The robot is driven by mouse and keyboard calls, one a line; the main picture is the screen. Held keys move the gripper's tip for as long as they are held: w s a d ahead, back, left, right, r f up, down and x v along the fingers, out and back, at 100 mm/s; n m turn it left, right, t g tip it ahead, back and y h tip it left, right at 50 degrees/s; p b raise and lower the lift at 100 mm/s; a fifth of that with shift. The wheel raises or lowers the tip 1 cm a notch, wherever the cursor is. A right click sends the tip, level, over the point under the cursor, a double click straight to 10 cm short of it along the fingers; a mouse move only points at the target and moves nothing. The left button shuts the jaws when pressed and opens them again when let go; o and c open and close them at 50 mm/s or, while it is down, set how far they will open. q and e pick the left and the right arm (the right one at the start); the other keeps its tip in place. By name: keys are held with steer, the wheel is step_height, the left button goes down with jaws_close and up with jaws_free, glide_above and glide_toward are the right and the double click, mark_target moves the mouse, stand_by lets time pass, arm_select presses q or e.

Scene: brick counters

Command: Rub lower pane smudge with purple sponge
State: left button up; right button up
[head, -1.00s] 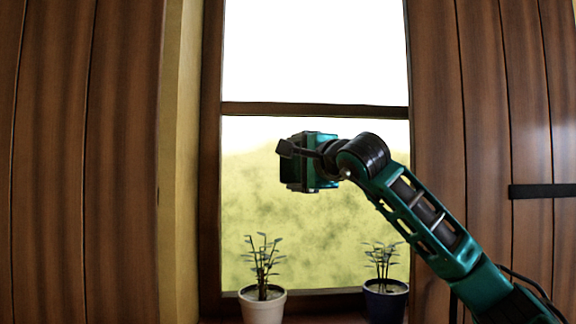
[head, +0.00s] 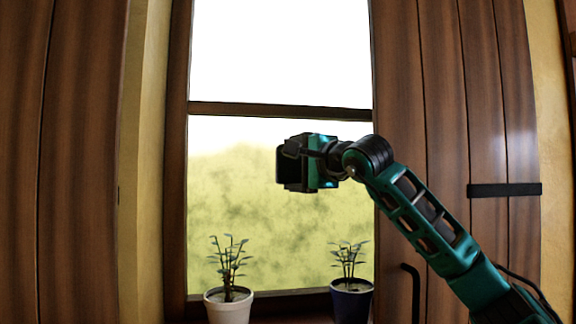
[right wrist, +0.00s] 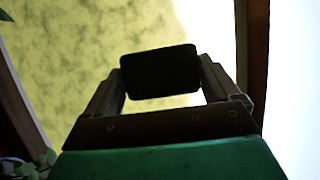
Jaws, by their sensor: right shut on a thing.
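My right gripper (head: 286,166) is raised in front of the right half of the lower window pane (head: 225,185). In the right wrist view, its two fingers are shut on a dark block (right wrist: 160,72), which I take to be the sponge. It looks almost black in shadow, so its purple does not show. I cannot tell whether the block touches the glass. No separate smudge stands out from the blurred, mottled yellow-green seen through the pane. My left gripper is not in view.
A white pot (head: 229,306) and a dark blue pot (head: 351,300), each with a plant, stand at the window's foot below my right arm. A dark crossbar (head: 280,111) divides the panes. Wooden panels (head: 440,90) flank the window.

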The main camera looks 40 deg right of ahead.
steer(key=shift+w+a+p, duration=0.25)
steer(key=shift+a+p, duration=0.05)
steer(key=shift+a, duration=0.1)
steer(key=shift+w+a+p, duration=0.2)
steer(key=shift+w+a, duration=0.2)
steer(key=shift+a, duration=0.25)
steer(key=shift+w+a+p, duration=0.2)
steer(key=shift+w+a, duration=0.15)
steer(key=shift+a, duration=0.25)
steer(key=shift+w+a+p, duration=0.3)
steer(key=shift+w+a, duration=0.15)
steer(key=shift+a, duration=0.2)
steer(key=shift+w+a+p, duration=0.25)
steer(key=shift+w+a, duration=0.15)
steer(key=shift+a, duration=0.25)
steer(key=shift+w+a+p, duration=0.25)
steer(key=shift+w+a, duration=0.35)
steer(key=shift+a, duration=0.35)
steer(key=shift+w+a+p, duration=0.2)
steer(key=shift+w+a, duration=0.35)
steer(key=shift+a, duration=0.4)
steer(key=shift+s, duration=0.1)
